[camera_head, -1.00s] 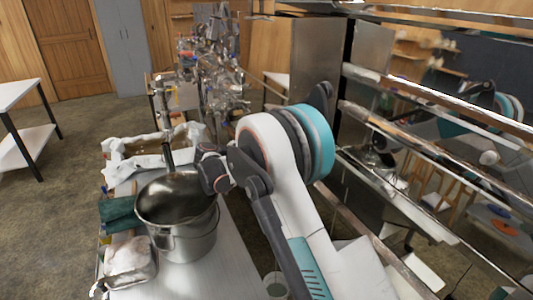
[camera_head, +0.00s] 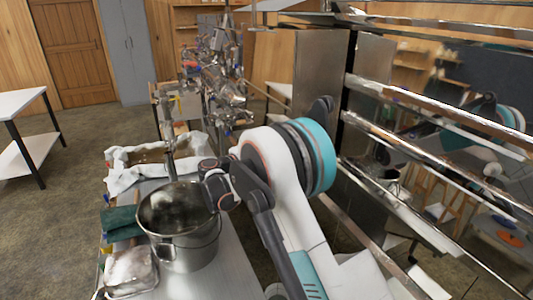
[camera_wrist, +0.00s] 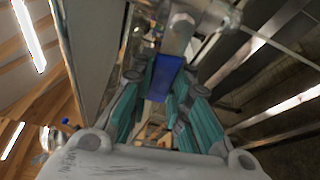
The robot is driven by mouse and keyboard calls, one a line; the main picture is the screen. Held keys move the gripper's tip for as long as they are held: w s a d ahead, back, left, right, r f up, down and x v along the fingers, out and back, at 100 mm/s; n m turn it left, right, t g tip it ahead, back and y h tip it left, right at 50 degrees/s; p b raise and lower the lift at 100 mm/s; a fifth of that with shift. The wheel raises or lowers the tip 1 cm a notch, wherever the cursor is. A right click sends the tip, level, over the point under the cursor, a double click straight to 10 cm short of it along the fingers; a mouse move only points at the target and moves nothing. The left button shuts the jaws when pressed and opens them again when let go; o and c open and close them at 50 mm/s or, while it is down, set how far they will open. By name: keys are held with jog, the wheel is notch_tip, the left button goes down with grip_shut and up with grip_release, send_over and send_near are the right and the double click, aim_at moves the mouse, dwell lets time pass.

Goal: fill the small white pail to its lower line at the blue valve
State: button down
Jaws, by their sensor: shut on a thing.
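In the wrist view my gripper (camera_wrist: 158,100) has its teal-padded fingers closed around a blue handle (camera_wrist: 166,72). The handle hangs from a grey metal valve body (camera_wrist: 192,20) at the top of that view. The gripper does not show clearly in the head view, where my arm covers the middle. I cannot make out the small white pail, its lower line or any flow of syrup in these frames.
A large steel pot (camera_head: 178,250) stands on the light bench at the left, beside a green cloth (camera_head: 119,217) and a tray (camera_head: 130,272). Long steel rails (camera_head: 440,125) run along the right. A white table (camera_head: 22,103) stands far left, with open floor between.

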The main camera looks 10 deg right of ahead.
jog(key=shift+r+m+t, duration=0.3)
jog(key=shift+r+m, duration=0.1)
jog(key=shift+m, duration=0.3)
jog(key=shift+h, duration=0.3)
jog(key=c, duration=1.5)
grip_release()
jog(key=v, duration=1.2)
